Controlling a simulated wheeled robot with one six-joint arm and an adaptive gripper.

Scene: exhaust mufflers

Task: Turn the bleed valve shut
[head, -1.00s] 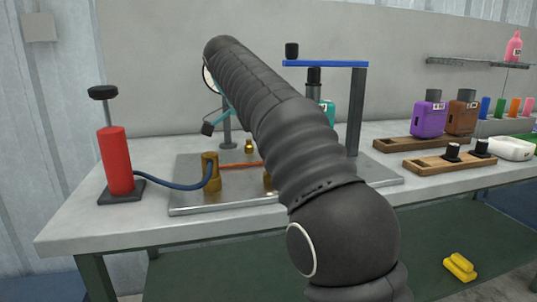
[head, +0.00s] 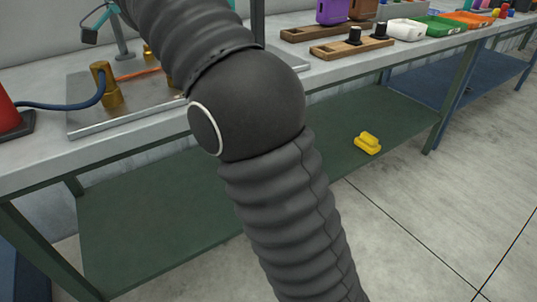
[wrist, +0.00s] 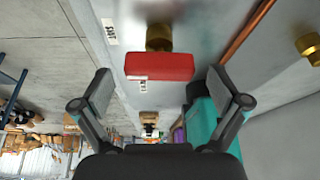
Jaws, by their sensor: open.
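In the wrist view, a red bar handle (wrist: 160,67) sits on a round brass fitting (wrist: 158,38); I take these to be the bleed valve. The handle lies across the picture. My gripper (wrist: 162,85) is open, with one finger on each side of the handle and clear gaps to both ends. I see no contact. The depth between fingertips and handle is hard to judge. In the head view my arm hides the valve and the gripper.
A copper pipe (wrist: 245,32) and another brass fitting (wrist: 309,47) lie right of the handle, and a teal body (wrist: 201,118) sits by the right finger. In the head view, a brass post (head: 106,88) with a blue hose stands on the metal plate (head: 125,118).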

